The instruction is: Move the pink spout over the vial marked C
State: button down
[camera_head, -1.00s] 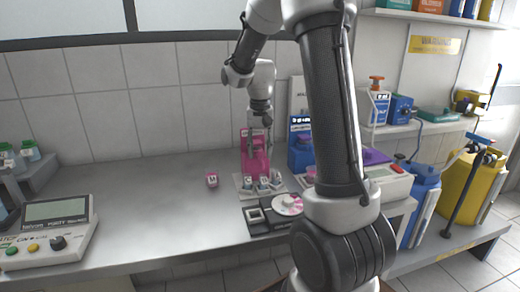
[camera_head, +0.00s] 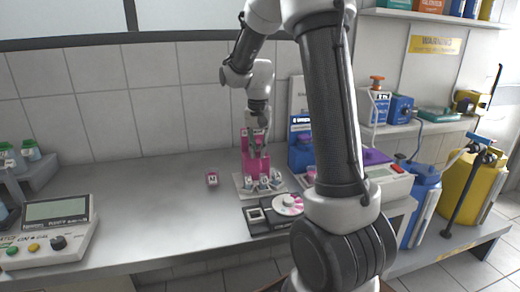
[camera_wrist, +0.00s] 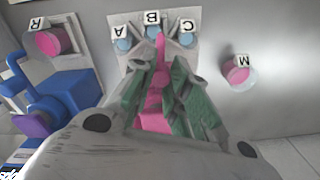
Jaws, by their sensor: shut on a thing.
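The pink spout (camera_wrist: 160,52) points up the wrist view, with its tip close to vial B (camera_wrist: 152,30) and slightly on the vial C side. Vial C (camera_wrist: 187,38) stands to the right and vial A (camera_wrist: 122,42) to the left. My gripper (camera_wrist: 161,78) is shut on the spout, its green-padded fingers on either side. In the head view, my gripper (camera_head: 258,148) is low in front of the pink stand (camera_head: 246,163), which it partly hides. The exact height of the spout tip above the vials is hard to tell.
A pink-filled cup marked M (camera_wrist: 238,72) stands alone on the bench, right in the wrist view. A cup marked R (camera_wrist: 50,42) sits in a holder left, near a blue device (camera_wrist: 62,85). A black-based dial device (camera_head: 262,227) lies in front of the vials.

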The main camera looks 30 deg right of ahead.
jog(key=shift+w+a+m, duration=0.25)
jog(key=shift+a+m, duration=0.15)
jog(key=shift+m, duration=0.45)
jog(key=shift+w+a+m, duration=0.3)
jog(key=shift+a+m, duration=0.05)
jog(key=shift+m, duration=0.55)
jog(key=shift+w+a+m, duration=0.25)
jog(key=shift+a+m, duration=0.15)
jog(key=shift+m, duration=0.45)
jog(key=c, duration=1.3)
grip_release()
jog(key=shift+c, duration=0.2)
jog(key=shift+r, duration=0.1)
notch_tip(320, 180, up, 12)
